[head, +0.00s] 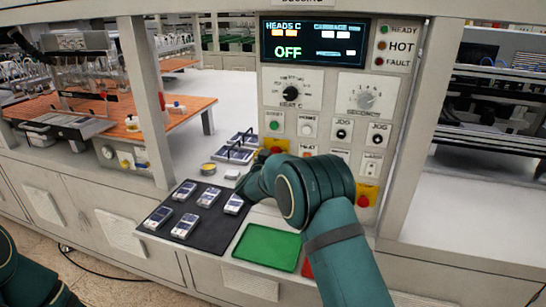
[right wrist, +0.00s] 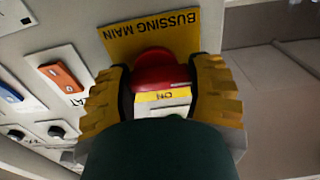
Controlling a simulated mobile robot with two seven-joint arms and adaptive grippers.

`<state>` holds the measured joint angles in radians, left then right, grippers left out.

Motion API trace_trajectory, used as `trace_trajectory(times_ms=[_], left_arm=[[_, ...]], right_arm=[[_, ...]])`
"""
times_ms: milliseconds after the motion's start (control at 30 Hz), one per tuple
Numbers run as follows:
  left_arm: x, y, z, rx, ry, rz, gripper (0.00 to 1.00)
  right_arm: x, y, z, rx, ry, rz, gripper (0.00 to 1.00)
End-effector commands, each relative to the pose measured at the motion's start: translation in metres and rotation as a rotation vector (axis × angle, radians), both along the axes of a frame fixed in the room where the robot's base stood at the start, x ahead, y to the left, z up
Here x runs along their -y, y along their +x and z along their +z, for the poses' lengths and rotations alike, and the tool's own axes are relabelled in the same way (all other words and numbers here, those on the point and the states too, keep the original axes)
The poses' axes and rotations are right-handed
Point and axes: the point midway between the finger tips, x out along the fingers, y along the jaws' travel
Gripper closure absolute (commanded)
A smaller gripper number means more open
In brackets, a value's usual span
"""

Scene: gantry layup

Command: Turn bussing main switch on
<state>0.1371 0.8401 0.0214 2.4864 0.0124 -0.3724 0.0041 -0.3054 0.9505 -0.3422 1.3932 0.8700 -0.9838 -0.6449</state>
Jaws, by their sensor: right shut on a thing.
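The bussing main switch is a red knob (right wrist: 160,68) on a yellow plate (right wrist: 150,32) lettered "BUSSING MAIN", upside down in the right wrist view. My right gripper (right wrist: 164,88) is shut on the knob, with one yellow finger pad on each side.
The panel display (head: 312,41) reads "OFF". An orange rocker (right wrist: 60,75) is beside the switch in the right wrist view. Below my right arm are a black mat (head: 206,236) with several small devices and a green tray (head: 266,247). A red button (head: 363,201) sits at lower right.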

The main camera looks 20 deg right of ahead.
Motion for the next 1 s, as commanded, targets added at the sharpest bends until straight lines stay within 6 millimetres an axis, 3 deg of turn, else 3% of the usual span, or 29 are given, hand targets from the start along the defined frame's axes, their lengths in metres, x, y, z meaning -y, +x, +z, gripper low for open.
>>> trace_trajectory(times_ms=[267, 1000], left_arm=[[0.001, 0.000, -0.028, -0.002, 0.005, 0.000, 0.53], [0.005, -0.020, -0.111, -0.047, -0.006, -0.039, 0.53]], right_arm=[[0.000, 0.000, -0.004, 0.087, 0.131, 0.000, 0.79], [0.001, -0.001, -0.005, 0.473, 0.707, -0.001, 0.79]])
